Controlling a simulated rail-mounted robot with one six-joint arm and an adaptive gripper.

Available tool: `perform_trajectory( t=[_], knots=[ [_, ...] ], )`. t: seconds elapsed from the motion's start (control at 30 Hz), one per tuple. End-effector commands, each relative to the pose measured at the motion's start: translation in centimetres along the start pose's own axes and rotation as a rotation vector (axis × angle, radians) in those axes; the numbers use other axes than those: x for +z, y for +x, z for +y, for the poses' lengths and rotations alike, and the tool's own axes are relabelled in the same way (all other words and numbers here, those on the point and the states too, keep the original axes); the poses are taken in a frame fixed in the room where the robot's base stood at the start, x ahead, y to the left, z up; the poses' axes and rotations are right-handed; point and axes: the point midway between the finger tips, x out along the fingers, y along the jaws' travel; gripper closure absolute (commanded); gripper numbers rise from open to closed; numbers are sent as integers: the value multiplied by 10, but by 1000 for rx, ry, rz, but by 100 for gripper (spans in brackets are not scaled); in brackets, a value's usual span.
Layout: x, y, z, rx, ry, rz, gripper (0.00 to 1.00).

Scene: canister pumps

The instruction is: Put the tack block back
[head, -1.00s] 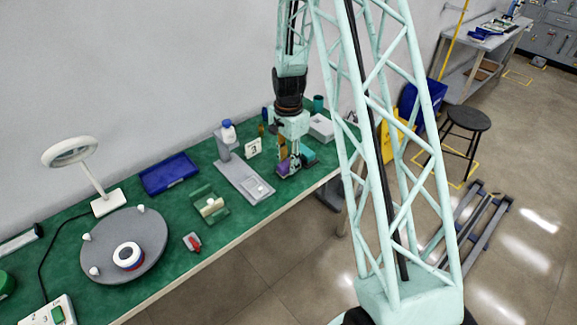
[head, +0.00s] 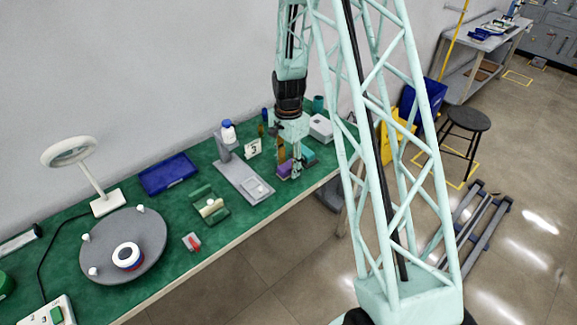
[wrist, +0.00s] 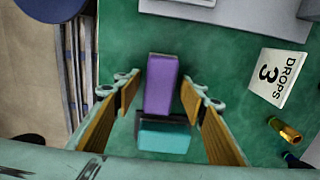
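A purple block (wrist: 162,84) lies between the fingertips of my gripper (wrist: 165,90) in the wrist view, with green bench showing on both sides of it. A teal block (wrist: 164,137) with a dark edge sits against or very close to its near end. I cannot tell which of the two is the tack block. In the head view my gripper (head: 297,168) points down by the purple block (head: 284,170), with the teal block (head: 310,157) just right of it. My gripper is open and holds nothing. The fingers partly hide both blocks in the head view.
A "DROPS 3" card (wrist: 278,77) and a brass cylinder (wrist: 285,131) stand near. A pale box (head: 321,128) is behind. The bench's front edge is close.

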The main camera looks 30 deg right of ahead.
Motion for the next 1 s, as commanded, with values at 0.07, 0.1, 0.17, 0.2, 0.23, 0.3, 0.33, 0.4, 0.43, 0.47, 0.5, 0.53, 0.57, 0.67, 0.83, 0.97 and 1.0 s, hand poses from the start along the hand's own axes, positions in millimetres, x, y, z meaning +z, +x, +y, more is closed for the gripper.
perform_trajectory(
  t=[0.07,0.1,0.17,0.2,0.23,0.3,0.33,0.4,0.43,0.47,0.5,0.53,0.57,0.67,0.83,0.97,1.0],
  knots=[
    [0,0,0,0,0,0,62],
    [0,0,0,0,0,0,62],
    [0,-1,0,0,0,0,62],
    [0,-2,0,0,0,0,62],
    [0,-2,0,0,0,0,62],
    [0,-4,0,0,0,0,62],
    [0,-6,0,-1,0,0,62],
    [0,-10,-1,-2,0,1,62],
    [0,-12,-1,-2,0,1,62],
    [0,-15,-1,-2,0,1,62],
    [0,-18,-1,-2,0,1,62],
    [0,-21,-1,-1,0,1,62],
    [0,-25,0,-1,0,1,62],
    [0,-37,-1,-2,0,1,62],
    [0,-58,-1,-2,0,1,62],
    [0,-75,0,-1,0,1,62],
    [0,-80,-1,-2,0,1,62]
  ],
)
